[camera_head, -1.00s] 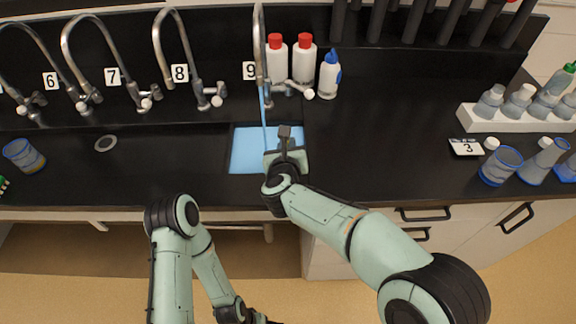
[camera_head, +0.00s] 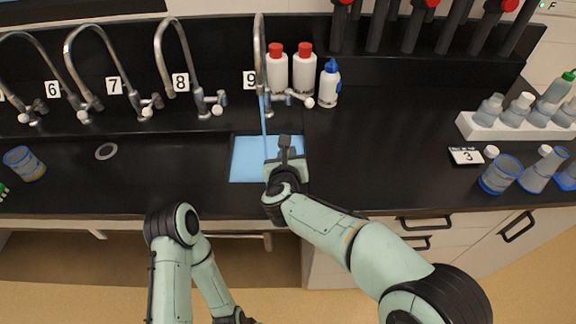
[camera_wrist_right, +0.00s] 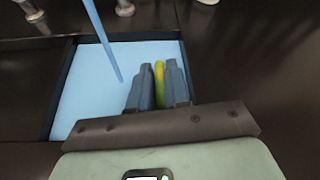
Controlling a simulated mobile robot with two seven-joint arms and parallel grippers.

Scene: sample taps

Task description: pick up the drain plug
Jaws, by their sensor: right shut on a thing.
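My right gripper (camera_head: 285,140) is over the blue water-filled sink (camera_head: 247,160) below tap 9 (camera_head: 259,60). In the right wrist view the right gripper (camera_wrist_right: 158,80) is shut on a thin yellow-green thing, apparently the drain plug (camera_wrist_right: 159,84). Only a narrow strip of it shows between the dark fingers; the rest is hidden. The water (camera_wrist_right: 80,100) lies beneath and beside the fingers. I cannot tell whether the plug touches the sink floor. My left arm hangs at the lower left of the head view, and its gripper is out of the picture.
A blue stream of water (camera_head: 263,115) falls from tap 9 left of the right gripper. Two red-capped bottles (camera_head: 304,72) and a blue-capped bottle (camera_head: 329,85) stand behind. Flasks and a rack (camera_head: 485,128) are at the right. The black worktop (camera_head: 380,150) between is clear.

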